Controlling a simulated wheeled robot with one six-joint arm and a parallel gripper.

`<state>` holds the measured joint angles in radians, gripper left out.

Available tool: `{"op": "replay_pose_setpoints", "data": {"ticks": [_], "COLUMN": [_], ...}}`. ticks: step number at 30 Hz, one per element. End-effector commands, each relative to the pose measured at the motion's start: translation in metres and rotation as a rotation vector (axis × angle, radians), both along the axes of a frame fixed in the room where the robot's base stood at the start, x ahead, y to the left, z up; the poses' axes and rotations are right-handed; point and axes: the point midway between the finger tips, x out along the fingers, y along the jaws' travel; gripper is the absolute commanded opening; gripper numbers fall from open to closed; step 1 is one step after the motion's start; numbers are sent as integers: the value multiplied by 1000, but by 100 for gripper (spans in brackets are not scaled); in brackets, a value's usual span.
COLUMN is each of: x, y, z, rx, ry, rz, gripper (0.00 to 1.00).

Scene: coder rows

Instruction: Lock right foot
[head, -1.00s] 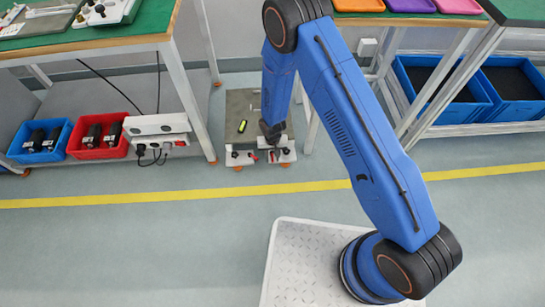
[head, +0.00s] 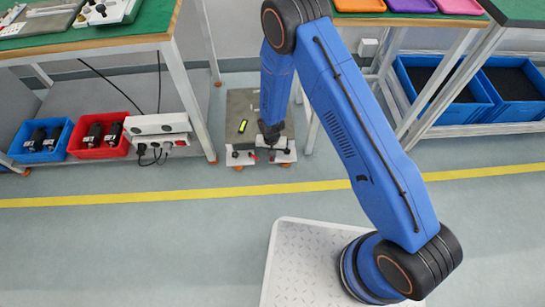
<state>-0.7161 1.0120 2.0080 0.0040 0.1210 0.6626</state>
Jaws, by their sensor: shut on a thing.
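A low grey cart-like unit (head: 243,105) stands on the floor between the two benches, with a yellow-green marked device on its top. Its white front plates carry a left foot (head: 238,167) and a right foot (head: 284,165), both orange at the bottom. A small red part (head: 252,157) shows near the left foot. My gripper (head: 271,152) reaches down at the right front plate, beside a dark part above the right foot. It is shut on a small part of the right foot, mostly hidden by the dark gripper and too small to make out.
A green-topped bench (head: 150,25) stands at left, with a blue bin (head: 40,152), a red bin (head: 75,153) and a white socket box (head: 160,124) on its lower shelf. Blue crates (head: 440,112) sit at right. The floor around the yellow line (head: 120,199) is clear.

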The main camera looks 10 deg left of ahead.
Motion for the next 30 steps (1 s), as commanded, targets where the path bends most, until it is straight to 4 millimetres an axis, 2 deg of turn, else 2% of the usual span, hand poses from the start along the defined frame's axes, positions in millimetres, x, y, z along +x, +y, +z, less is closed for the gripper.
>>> {"op": "replay_pose_setpoints", "data": {"ticks": [18, 30], "x": [4, 7], "y": [21, 26], "z": [0, 0], "rx": [0, -1], "ry": [0, 0], "rz": [-518, -680], "gripper": [0, 0]}}
